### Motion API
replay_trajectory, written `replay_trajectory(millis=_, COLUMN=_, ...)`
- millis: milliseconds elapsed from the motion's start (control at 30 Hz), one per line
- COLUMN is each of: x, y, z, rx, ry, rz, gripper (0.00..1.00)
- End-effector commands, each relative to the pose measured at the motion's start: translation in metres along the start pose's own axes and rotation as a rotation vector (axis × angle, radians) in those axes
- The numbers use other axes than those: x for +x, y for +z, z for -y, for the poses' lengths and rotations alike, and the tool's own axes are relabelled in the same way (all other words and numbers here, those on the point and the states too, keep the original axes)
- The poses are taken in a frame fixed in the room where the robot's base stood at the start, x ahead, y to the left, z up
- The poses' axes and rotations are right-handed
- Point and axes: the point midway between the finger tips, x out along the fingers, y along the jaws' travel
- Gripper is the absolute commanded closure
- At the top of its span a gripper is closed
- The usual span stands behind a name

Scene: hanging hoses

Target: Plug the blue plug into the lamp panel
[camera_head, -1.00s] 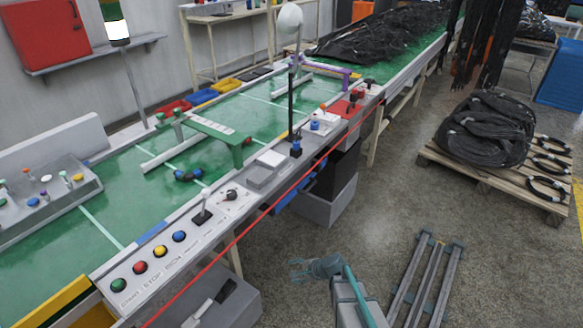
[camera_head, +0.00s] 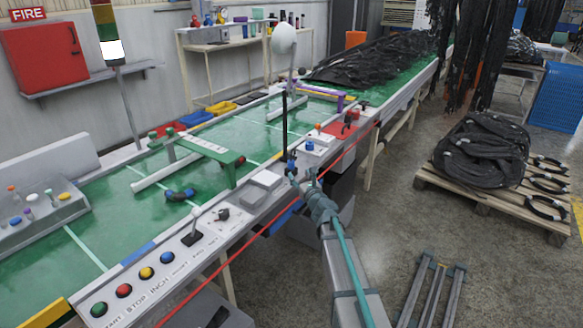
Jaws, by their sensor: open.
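A small blue piece, which looks like the blue plug (camera_head: 291,166), is at the lower end of a thin black upright cable or rod (camera_head: 284,122) by the conveyor's near edge. I cannot tell whether it hangs or rests there. A white box with an orange lamp (camera_head: 318,137), which may be the lamp panel, sits further along the same edge. It has a blue round part (camera_head: 309,146) on its front. My gripper (camera_head: 303,177) is open with its fingers just below and right of the blue piece. I see nothing held; contact is too small to tell.
A red cord (camera_head: 243,241) runs along the conveyor's near side. Grey blocks (camera_head: 258,190) and a joystick panel (camera_head: 194,238) stand left of my gripper. A green frame (camera_head: 205,150) spans part of the belt.

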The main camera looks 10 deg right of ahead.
Motion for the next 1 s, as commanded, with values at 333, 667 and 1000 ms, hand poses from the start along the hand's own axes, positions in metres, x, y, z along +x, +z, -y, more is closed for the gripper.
replay_trajectory(millis=333, x=0.041, y=-0.001, z=0.0, rx=-0.004, ry=0.002, rz=-0.001, gripper=0.41)
replay_trajectory(millis=667, x=0.078, y=-0.003, z=-0.002, rx=-0.005, ry=0.001, rz=-0.001, gripper=0.41)
replay_trajectory(millis=1000, x=0.09, y=-0.003, z=-0.003, rx=-0.004, ry=0.001, rz=-0.001, gripper=0.41)
